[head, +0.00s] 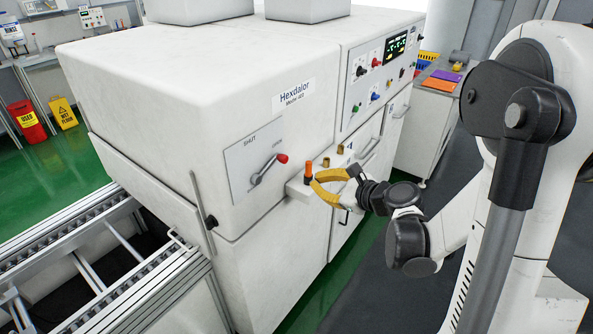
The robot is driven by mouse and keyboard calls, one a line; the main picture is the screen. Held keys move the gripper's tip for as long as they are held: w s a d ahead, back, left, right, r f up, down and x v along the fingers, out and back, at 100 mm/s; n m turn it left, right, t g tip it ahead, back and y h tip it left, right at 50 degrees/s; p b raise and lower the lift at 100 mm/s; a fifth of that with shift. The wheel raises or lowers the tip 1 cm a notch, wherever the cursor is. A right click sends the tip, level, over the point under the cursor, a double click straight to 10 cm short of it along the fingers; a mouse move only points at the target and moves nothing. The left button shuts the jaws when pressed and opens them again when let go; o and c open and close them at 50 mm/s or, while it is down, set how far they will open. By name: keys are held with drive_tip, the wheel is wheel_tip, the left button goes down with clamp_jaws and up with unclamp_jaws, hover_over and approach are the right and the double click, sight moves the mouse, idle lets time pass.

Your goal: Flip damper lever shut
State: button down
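The damper lever (269,169) is a grey handle with a red knob on a grey plate on the side of the white Hexdalor machine (130,90). It points up and right, toward the right part of the plate. My gripper (315,186) has yellow fingers, spread apart. It is right of and slightly below the red knob, with a gap between them in the picture. Nothing shows between the fingers.
An orange-topped peg (308,170) stands on a small ledge right beside my fingers. A control panel (380,70) with knobs is above. A roller conveyor (100,260) runs at lower left.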

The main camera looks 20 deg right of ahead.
drive_tip(key=w+a, duration=0.1)
drive_tip(key=w, duration=0.1)
drive_tip(key=w+a+b, duration=0.1)
drive_tip(key=w+a, duration=0.1)
drive_tip(key=w, duration=0.1)
drive_tip(key=w+a+b, duration=0.1)
drive_tip(key=w+a, duration=0.1)
drive_tip(key=shift+w+f, duration=0.35)
drive_tip(key=shift+a+r, duration=0.25)
drive_tip(key=shift+r, duration=0.1)
drive_tip(key=shift+s, duration=0.1)
drive_tip(key=shift+r, duration=0.1)
drive_tip(key=shift+r+n, duration=0.2)
drive_tip(key=shift+n, duration=0.1)
